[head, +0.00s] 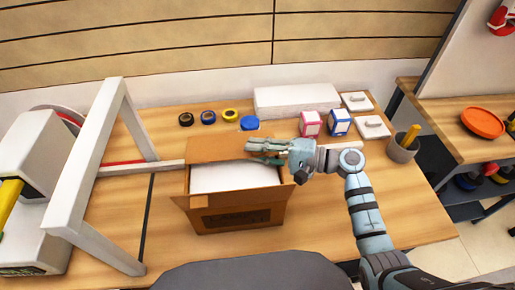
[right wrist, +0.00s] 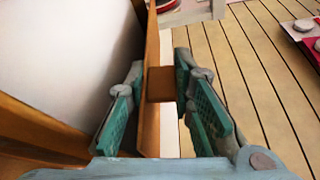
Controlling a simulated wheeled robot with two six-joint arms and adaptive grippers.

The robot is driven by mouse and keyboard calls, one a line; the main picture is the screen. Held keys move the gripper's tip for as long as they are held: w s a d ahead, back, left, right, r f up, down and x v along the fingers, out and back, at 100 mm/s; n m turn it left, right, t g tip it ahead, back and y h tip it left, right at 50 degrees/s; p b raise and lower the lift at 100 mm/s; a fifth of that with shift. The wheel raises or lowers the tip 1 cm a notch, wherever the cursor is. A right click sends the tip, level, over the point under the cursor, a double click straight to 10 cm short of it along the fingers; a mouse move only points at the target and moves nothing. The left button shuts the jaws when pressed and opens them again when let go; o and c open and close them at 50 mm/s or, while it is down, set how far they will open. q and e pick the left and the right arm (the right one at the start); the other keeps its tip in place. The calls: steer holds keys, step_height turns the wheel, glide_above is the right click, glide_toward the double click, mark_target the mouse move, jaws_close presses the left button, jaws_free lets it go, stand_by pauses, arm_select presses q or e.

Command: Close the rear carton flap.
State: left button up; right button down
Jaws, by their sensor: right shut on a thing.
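An open brown carton (head: 262,217) stands on the wooden table, with a white block (head: 232,178) filling its inside. Its rear flap (head: 215,149) stands raised along the back edge. My right gripper (head: 262,153) reaches in from the right at the flap's upper right part. In the right wrist view the brown flap (right wrist: 152,115) runs between the two green-padded fingers of the right gripper (right wrist: 160,85), one on each side, and the gripper is shut on it. My left gripper is not in view.
Tape rolls (head: 208,117), a blue roll (head: 249,123), a long white box (head: 297,100) and small pink (head: 310,124) and blue (head: 339,122) boxes stand behind. A grey cup (head: 402,149) is at right. A white frame (head: 88,165) stands at left. The table right of the carton is clear.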

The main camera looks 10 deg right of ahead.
steer(key=c, duration=1.4)
jaws_free()
steer(key=shift+c, duration=0.2)
steer(key=shift+f, duration=0.1)
